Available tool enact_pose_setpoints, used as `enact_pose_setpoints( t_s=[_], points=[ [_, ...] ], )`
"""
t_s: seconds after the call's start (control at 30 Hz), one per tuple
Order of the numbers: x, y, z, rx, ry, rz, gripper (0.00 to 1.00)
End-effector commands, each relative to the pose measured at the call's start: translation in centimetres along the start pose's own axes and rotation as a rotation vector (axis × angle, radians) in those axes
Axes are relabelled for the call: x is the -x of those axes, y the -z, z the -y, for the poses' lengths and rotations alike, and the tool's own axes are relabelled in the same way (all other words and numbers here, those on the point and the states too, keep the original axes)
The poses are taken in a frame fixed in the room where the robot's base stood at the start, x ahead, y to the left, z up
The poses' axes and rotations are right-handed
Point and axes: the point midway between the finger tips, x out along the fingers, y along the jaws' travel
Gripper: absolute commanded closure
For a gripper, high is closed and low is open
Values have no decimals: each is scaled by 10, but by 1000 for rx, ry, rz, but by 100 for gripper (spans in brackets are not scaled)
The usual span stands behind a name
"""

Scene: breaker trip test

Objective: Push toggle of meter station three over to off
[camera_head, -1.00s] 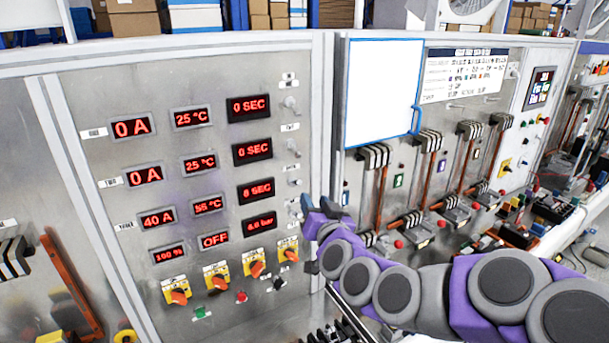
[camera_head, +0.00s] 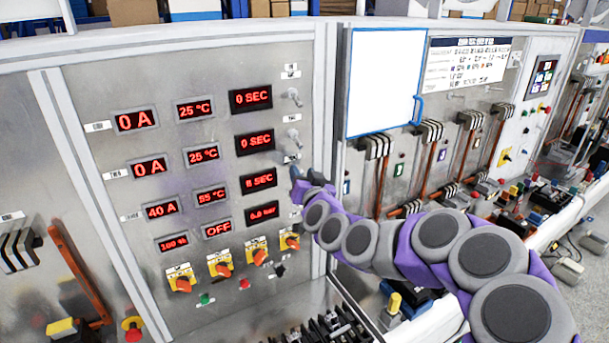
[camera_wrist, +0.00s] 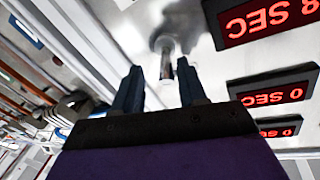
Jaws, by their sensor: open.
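The meter panel (camera_head: 100,240) has rows of red displays with metal toggles at its right side. The third row shows 40 A, 55 °C and 8 SEC (camera_head: 259,180). Its toggle is hidden behind my gripper (camera_head: 300,180) in the head view. In the wrist view, which is turned upside down, this metal toggle (camera_wrist: 166,50) stands beside the 8 SEC display, its lever pointing towards the picture's bottom. My gripper (camera_wrist: 158,75) is open, with the toggle just beyond and between the fingertips. Whether they touch is unclear. The upper-row toggles (camera_head: 293,97) and (camera_head: 292,138) are in clear view.
Orange rotary switches on yellow plates (camera_head: 221,265) sit below the displays, with small push buttons (camera_head: 244,284) under them. A panel post (camera_head: 328,130) stands right of the toggles. Further right are a white board (camera_head: 383,85) and breaker levers (camera_head: 425,160).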

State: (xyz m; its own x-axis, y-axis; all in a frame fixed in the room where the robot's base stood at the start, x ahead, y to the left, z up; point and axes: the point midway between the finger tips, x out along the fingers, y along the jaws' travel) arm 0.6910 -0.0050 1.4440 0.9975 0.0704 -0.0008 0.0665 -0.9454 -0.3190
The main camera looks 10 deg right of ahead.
Motion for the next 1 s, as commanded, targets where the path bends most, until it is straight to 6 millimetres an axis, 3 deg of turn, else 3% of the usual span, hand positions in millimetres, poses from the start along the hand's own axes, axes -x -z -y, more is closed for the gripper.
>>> enact_pose_setpoints(
  t_s=[0.13,0.57,1.0],
  points=[
    [0,0,1,1,1,0,59],
    [1,2,-2,-1,1,-2,100],
    [2,0,-2,-4,8,-25,100]
  ],
)
